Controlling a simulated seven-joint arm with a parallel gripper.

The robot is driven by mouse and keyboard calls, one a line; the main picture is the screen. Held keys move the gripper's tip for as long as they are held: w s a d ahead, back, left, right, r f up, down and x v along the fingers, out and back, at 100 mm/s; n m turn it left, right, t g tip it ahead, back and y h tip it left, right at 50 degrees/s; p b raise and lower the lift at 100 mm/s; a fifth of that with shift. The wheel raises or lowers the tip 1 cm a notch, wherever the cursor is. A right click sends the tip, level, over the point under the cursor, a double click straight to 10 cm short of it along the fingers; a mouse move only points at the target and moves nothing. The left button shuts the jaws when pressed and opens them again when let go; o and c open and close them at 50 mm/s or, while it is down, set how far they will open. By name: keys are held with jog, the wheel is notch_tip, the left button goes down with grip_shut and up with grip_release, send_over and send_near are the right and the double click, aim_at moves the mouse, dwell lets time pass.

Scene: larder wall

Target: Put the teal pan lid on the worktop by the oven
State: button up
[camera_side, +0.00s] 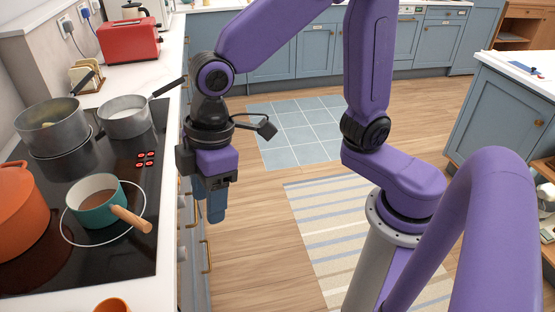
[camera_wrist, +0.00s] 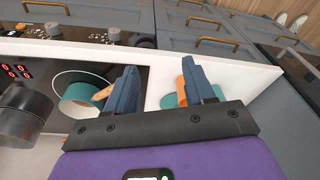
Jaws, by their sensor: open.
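Teal surfaces (camera_wrist: 169,101), which look like the pan lid, show in the wrist view on the white worktop right of the hob. My right finger hides much of them, along with an orange piece (camera_wrist: 187,80) beside them, so I cannot tell their full shape. The lid is not clear in the side view. My gripper (camera_side: 214,205) hangs fingers down beyond the worktop's front edge, right of the hob. In the wrist view my gripper (camera_wrist: 160,88) is open, its two blue fingers apart, with nothing seen held between them.
A teal pan (camera_side: 97,210) with a wooden handle stands on the black hob (camera_side: 130,262). Grey pans (camera_side: 126,122) and an orange pot (camera_side: 18,215) stand there too. An orange rim (camera_side: 112,306) shows at the bottom edge. A red toaster (camera_side: 130,42) is farther back.

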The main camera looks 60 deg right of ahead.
jog(key=s+d+f, duration=0.1)
jog(key=s+d, duration=0.5)
jog(key=d, duration=0.3)
jog(key=s+d+f+h, duration=0.1)
jog(key=s+d, duration=0.5)
jog(key=d, duration=0.4)
jog(key=shift+s+d+f+h, duration=0.15)
jog(key=shift+s+d+h, duration=0.05)
jog(key=shift+d+h, duration=0.1)
